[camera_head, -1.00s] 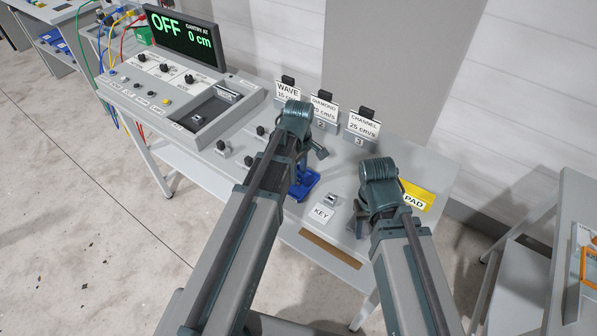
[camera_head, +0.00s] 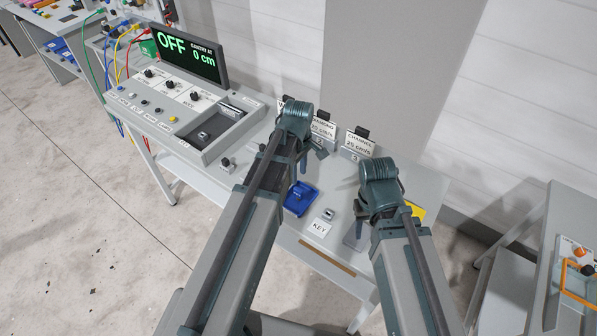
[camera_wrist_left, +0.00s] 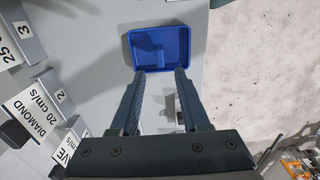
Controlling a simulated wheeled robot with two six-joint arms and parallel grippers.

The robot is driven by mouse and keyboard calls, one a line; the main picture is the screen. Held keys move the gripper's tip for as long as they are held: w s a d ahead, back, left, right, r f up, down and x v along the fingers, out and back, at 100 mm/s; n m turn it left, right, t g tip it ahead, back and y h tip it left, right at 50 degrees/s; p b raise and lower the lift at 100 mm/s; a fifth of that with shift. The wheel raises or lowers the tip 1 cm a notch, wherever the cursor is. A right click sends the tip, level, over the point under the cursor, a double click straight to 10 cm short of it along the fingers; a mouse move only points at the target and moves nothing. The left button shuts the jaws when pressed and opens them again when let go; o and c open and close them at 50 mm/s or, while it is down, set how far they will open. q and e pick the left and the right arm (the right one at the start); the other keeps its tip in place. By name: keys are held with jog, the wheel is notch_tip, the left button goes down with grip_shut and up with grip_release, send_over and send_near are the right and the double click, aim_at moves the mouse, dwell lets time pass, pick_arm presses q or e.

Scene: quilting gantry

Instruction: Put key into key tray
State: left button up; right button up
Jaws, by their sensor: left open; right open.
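A small blue tray (camera_head: 300,198) lies on the grey table, right of my left gripper (camera_head: 301,158) in the head view. In the left wrist view the blue tray (camera_wrist_left: 175,38) is just beyond the fingertips; a darker blue shape inside cannot be identified. My left gripper (camera_wrist_left: 158,76) is open there. A small grey and dark piece (camera_wrist_left: 181,115) shows between its fingers; I cannot tell whether it is the key. A white KEY label (camera_head: 319,228) lies beside a small grey block (camera_head: 328,214). My right gripper (camera_head: 360,228) is open, right of that label. No key is clearly visible.
Upright cards, including CHANNEL (camera_head: 360,144), stand along the back. A control console (camera_head: 175,95) with knobs and an OFF display (camera_head: 188,50) is at left. A yellow pad (camera_head: 418,213) is partly behind my right arm. Another table (camera_head: 575,230) stands at right.

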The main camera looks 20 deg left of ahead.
pick_arm(q)
jog(key=s+d+r+m+p, duration=0.1)
jog(key=s+d+r+m, duration=0.1)
jog(key=s+d+m, duration=0.3)
jog(key=s+d+r+m+y+p, duration=0.1)
jog(key=s+d+m, duration=0.4)
jog(key=s+m, duration=0.4)
jog(key=m, duration=0.3)
jog(key=shift+s+d+r+m, duration=0.15)
jog(key=shift+d+r+m, duration=0.1)
jog(key=shift+r+m, duration=0.15)
pick_arm(e)
notch_tip(320, 180, up, 4)
jog(key=shift+f, duration=0.2)
pick_arm(q)
notch_tip(320, 180, down, 7)
jog(key=b, duration=0.6)
jog(key=shift+r, duration=0.15)
pick_arm(e)
notch_tip(320, 180, down, 7)
jog(key=shift+r, duration=0.15)
